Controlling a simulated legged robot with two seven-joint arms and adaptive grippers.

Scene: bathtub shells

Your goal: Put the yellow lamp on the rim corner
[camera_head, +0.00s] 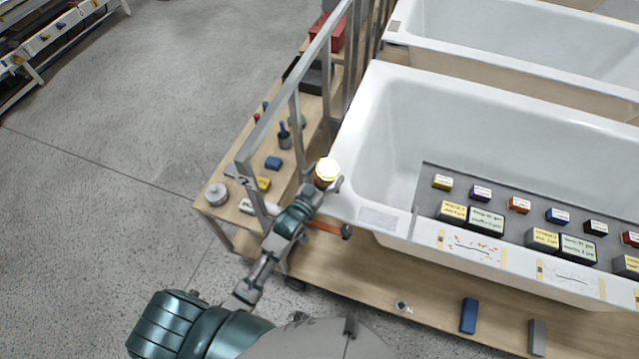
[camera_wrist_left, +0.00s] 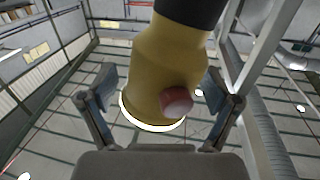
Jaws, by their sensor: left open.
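The yellow lamp (camera_head: 326,176), its top glowing white, shows upright at the near left rim corner (camera_head: 348,205) of the front bathtub. I cannot tell whether its base touches the rim, because my gripper hides its lower part. My left gripper (camera_head: 318,190) is at the lamp. In the left wrist view the yellow lamp body (camera_wrist_left: 172,55) has a dark end, a reddish knob and a bright ring. It lies between the two spread fingers of the left gripper (camera_wrist_left: 160,85), with gaps at both sides. My right gripper is not in view.
A grey metal rail (camera_head: 296,105) runs beside the tub's left end. A wooden bench (camera_head: 222,203) behind it holds small tools and blocks. A grey board (camera_head: 428,185) with several labelled blocks lies across the tub. A second tub (camera_head: 470,55) stands behind.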

